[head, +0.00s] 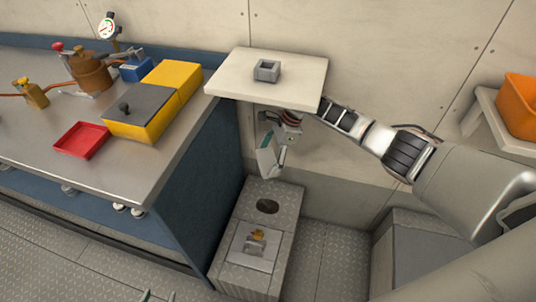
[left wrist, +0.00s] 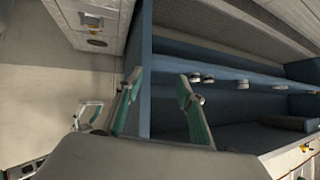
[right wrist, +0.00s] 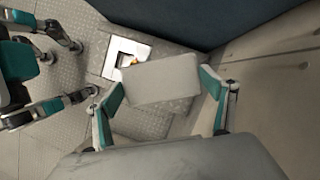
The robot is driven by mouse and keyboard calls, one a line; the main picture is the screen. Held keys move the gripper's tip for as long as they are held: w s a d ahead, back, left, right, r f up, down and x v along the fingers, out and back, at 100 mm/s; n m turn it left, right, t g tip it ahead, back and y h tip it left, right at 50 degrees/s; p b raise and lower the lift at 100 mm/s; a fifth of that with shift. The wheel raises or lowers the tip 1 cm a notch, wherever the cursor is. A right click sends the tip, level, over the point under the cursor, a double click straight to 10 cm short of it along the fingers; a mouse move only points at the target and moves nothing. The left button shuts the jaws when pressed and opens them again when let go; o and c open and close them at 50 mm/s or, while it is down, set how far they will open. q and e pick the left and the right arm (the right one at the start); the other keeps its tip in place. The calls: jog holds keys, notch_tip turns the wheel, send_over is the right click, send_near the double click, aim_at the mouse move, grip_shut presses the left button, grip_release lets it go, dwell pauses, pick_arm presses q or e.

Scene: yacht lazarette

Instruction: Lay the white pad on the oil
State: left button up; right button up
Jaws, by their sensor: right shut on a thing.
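My right gripper (right wrist: 163,100) is shut on the white pad (right wrist: 160,78), a pale flat block held between its two fingers. In the head view the pad (head: 268,160) hangs tilted under the shelf, above the far end of the grey metal box. The oil (head: 267,206) is a dark oval patch on the box top. It also shows in the left wrist view (left wrist: 97,43). In the right wrist view I cannot see the oil; the pad covers that part of the box. My left gripper (left wrist: 160,95) is open and empty, and only its tips show at the head view's bottom edge.
The grey tread-plate box (head: 225,273) has a pale square plate with a small metal and orange fitting (head: 255,243) nearer me. A white shelf (head: 225,85) overhangs the right gripper. The blue-sided workbench (head: 190,200) stands close on the left. An orange bin (head: 520,105) sits at right.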

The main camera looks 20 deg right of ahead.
jog(key=f+b, duration=0.2)
jog(key=f, duration=0.2)
jog(key=shift+s, duration=0.2)
notch_tip(320, 180, down, 22)
jog(key=b, duration=1.3)
jog(key=shift+w+r, duration=0.1)
jog(key=shift+f+b, duration=0.3)
jog(key=shift+f, duration=0.5)
pick_arm(q)
jog(key=w+d+r+n+t+h, duration=0.1)
jog(key=w+d+n+h, duration=0.1)
jog(key=d, duration=0.7)
jog(key=shift+w+r+n+t+h, duration=0.3)
jog(key=shift+w+r+h, duration=0.1)
jog(key=shift+w, duration=0.3)
pick_arm(e)
jog(key=shift+w+f, duration=0.1)
jog(key=shift+f, duration=0.35)
